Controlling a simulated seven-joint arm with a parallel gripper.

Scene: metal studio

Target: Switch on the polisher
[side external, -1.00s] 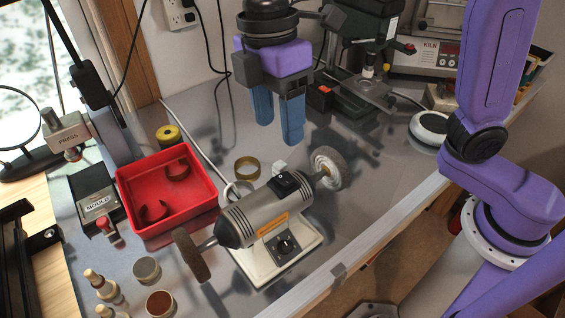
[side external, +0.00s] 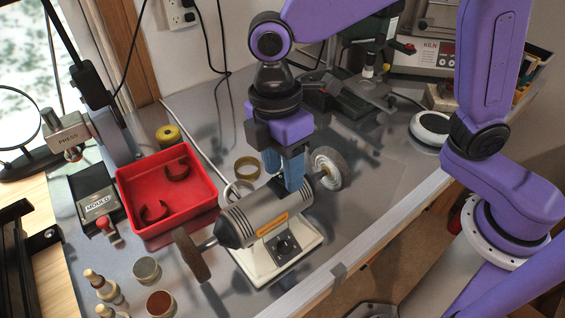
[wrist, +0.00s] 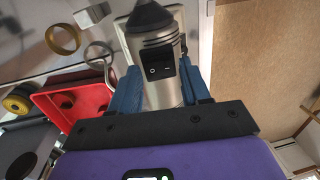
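The polisher (side external: 255,222) is a grey cylindrical motor on a white base, with a dark knob on its front, a brown wheel at the left end and a pale buffing wheel at the right. In the wrist view its black rocker switch (wrist: 160,68), marked with white symbols, sits on top of the body; its on/off position is too small to tell. In the side view the switch is mostly hidden by the fingers. My gripper (side external: 283,178), with blue fingers, points down right over the switch area. The fingers are apart, with nothing held between them.
A red tray (side external: 133,188) with curved brown pieces lies left of the polisher. The mould (side external: 95,200), small bottles (side external: 108,289) and round tins (side external: 146,270) are at the left.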

